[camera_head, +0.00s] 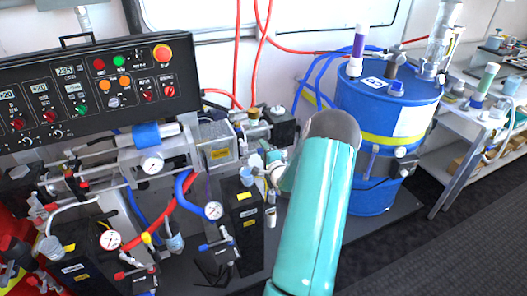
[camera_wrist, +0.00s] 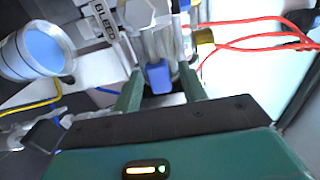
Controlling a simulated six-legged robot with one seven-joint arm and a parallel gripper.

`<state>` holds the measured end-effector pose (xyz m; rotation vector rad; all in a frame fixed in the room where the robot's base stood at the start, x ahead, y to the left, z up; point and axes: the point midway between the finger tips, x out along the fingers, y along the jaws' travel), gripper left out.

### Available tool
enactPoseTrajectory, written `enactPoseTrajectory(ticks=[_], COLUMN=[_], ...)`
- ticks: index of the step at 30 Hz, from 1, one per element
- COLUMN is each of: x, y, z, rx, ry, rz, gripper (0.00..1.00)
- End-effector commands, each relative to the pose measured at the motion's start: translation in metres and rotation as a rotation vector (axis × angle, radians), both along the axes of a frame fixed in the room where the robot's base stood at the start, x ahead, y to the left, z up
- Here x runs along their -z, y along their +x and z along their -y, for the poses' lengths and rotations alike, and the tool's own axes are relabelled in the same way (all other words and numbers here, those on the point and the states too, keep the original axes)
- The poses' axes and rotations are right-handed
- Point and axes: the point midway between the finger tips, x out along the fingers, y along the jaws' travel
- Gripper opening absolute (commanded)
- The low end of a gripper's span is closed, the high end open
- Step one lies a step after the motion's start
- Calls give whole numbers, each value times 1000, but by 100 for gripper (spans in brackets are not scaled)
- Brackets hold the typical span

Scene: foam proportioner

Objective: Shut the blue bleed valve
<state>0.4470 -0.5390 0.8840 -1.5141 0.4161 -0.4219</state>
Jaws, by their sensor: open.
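In the wrist view a blue valve handle (camera_wrist: 158,78), a small block-like lever, sits below a clear and silver fitting. A grey plate marked BLEED (camera_wrist: 103,20) is just left of it. My gripper (camera_wrist: 160,71) is open, with one green finger on each side of the blue handle. I cannot tell whether either finger touches it. In the head view my teal arm reaches to the pipework and hides most of the gripper and the bleed valve.
A blue drum (camera_head: 372,195) stands right of my arm. A black control panel (camera_head: 95,95), gauges and hoses crowd the left. In the wrist view red hoses (camera_wrist: 255,40) run at the right and a blue-ended cylinder (camera_wrist: 38,50) is at the left.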

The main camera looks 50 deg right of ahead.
Motion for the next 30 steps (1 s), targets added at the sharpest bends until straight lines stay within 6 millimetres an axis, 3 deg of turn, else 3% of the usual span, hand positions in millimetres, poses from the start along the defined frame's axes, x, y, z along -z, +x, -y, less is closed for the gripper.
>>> enactPoseTrajectory(ticks=[5,21,30], x=[0,0,0], y=[-13,-106,-119], z=[-7,-62,-71], rx=[0,2,0], ry=[0,1,1], rz=[-1,-1,1], gripper=[42,42,42])
